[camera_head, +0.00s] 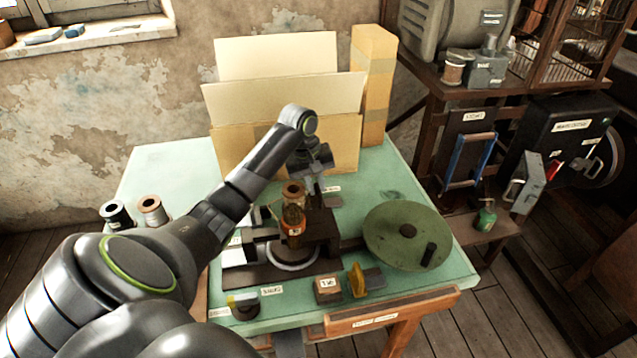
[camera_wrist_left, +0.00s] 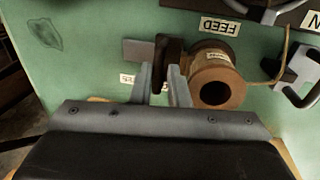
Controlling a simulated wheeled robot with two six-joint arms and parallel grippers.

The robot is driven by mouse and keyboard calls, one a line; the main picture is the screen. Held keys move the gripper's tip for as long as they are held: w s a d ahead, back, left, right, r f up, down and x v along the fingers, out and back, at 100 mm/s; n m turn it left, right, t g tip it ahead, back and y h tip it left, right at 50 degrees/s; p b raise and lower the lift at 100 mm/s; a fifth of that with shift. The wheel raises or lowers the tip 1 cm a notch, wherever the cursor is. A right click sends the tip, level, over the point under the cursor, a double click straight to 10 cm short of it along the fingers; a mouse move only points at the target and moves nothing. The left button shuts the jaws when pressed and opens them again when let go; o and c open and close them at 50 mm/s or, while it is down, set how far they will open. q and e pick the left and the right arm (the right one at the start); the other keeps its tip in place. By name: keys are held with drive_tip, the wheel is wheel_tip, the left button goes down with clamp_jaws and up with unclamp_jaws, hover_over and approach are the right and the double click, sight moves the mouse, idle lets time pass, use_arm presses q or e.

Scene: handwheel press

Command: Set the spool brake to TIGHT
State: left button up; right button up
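The brown wire spool (camera_head: 292,215) stands on the dark press on the green table. It also shows in the left wrist view (camera_wrist_left: 218,82), end-on with a dark hole. A dark brown upright part (camera_wrist_left: 170,52), possibly the spool brake, stands beside the spool. My left gripper (camera_head: 318,180) is at the back right of the spool. In the left wrist view its two fingers (camera_wrist_left: 160,82) are a little apart, with the dark part at or between their tips. I cannot tell whether they touch it. No readable TIGHT mark shows. My right gripper is not in view.
A green handwheel (camera_head: 400,240) is right of the press. Cardboard boxes (camera_head: 290,130) stand behind. Two spools (camera_head: 150,210) sit at the left. A yellow piece (camera_head: 357,280) and small labelled blocks (camera_head: 327,287) are along the front. A FEED label (camera_wrist_left: 220,27) lies beyond the spool.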

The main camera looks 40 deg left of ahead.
use_arm(q)
drive_tip(key=o, duration=0.3)
drive_tip(key=shift+s+a, duration=0.15)
drive_tip(key=shift+o, duration=0.2)
drive_tip(key=shift+r, duration=0.3)
wheel_tip(320, 180, up, 16)
drive_tip(key=s+a+p, duration=0.2)
drive_tip(key=p, duration=0.1)
drive_tip(key=shift+s+r+p, duration=0.2)
drive_tip(key=shift+r+p, duration=0.05)
drive_tip(key=shift+p, duration=0.15)
